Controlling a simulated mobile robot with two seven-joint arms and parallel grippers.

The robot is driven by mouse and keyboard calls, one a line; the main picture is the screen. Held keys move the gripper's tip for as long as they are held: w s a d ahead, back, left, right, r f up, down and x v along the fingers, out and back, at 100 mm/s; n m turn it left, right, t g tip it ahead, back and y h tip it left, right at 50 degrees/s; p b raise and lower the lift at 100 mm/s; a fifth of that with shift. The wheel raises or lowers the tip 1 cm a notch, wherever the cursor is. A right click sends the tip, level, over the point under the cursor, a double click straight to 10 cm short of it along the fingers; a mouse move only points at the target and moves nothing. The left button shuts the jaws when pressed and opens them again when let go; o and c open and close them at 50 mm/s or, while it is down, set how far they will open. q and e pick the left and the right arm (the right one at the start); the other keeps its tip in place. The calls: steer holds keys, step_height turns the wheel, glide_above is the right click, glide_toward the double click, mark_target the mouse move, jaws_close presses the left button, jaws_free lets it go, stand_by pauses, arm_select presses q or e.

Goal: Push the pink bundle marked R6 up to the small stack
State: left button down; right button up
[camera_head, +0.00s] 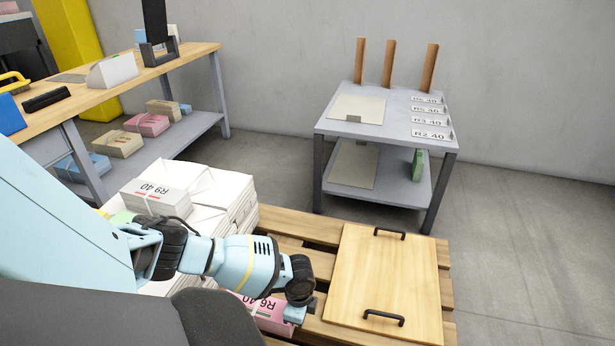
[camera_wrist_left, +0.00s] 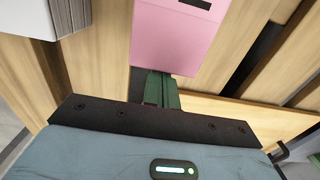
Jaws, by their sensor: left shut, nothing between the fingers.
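The pink bundle marked R6 40 (camera_head: 268,316) lies flat on the wooden pallet, partly hidden behind my left arm. It also shows at the top of the left wrist view (camera_wrist_left: 178,40). My left gripper (camera_head: 297,314) is low over the pallet at the bundle's right end. Its green fingers (camera_wrist_left: 160,92) are shut and empty, tips against or very close to the bundle's edge; I cannot tell which. White stacked bundles (camera_head: 238,205), with one marked R9 40 on top, stand on the pallet beyond the pink bundle. My right gripper is not in view.
A wooden board with two black handles (camera_head: 385,275) lies on the pallet to the right. A grey two-tier table (camera_head: 385,125) with wooden posts and label cards stands behind. A workbench (camera_head: 190,55) with bundles on its lower shelf is at the left.

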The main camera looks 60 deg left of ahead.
mark_target(281, 311)
arm_select(q)
steer(key=shift+s+a, duration=0.1)
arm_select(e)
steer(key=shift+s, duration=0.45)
